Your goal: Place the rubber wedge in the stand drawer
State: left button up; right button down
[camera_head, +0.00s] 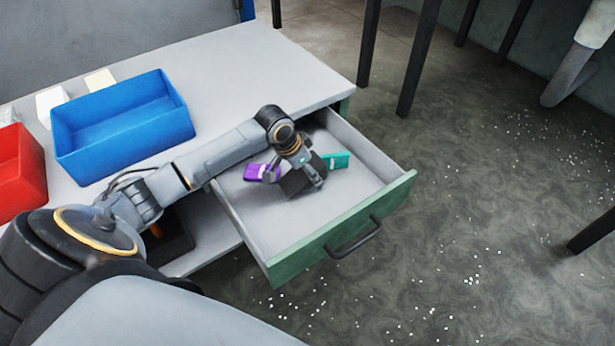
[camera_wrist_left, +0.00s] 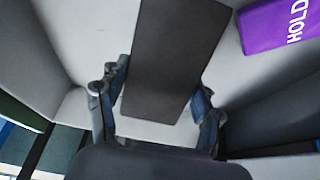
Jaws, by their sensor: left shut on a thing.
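The rubber wedge, a dark grey block (camera_head: 293,184), is between the fingers of my left gripper (camera_head: 297,176) inside the open stand drawer (camera_head: 350,213). In the left wrist view the wedge (camera_wrist_left: 172,60) extends up from between the two blue-grey fingers, and my left gripper (camera_wrist_left: 157,98) is shut on it. The drawer's pale floor shows around it; whether the wedge touches the floor I cannot tell. The drawer has a green front with a dark handle and is pulled well out. My right gripper is not in view.
A purple block (camera_head: 258,172) marked HOLD and a teal block (camera_head: 336,160) lie in the drawer beside the wedge. A blue bin (camera_head: 122,140), a red bin (camera_head: 22,190) and white pieces stand on the tabletop (camera_head: 250,65). The drawer's front part is clear.

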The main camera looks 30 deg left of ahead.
aim_at(307, 178)
pick_arm(q)
jog(key=shift+w+f, duration=0.2)
jog(key=shift+f, duration=1.5)
jog(key=o, duration=1.4)
jog(key=shift+f, duration=0.1)
jog(key=shift+c, duration=0.2)
jog(key=v, duration=1.2)
jog(key=shift+s+a, duration=0.1)
jog(key=shift+s, duration=0.05)
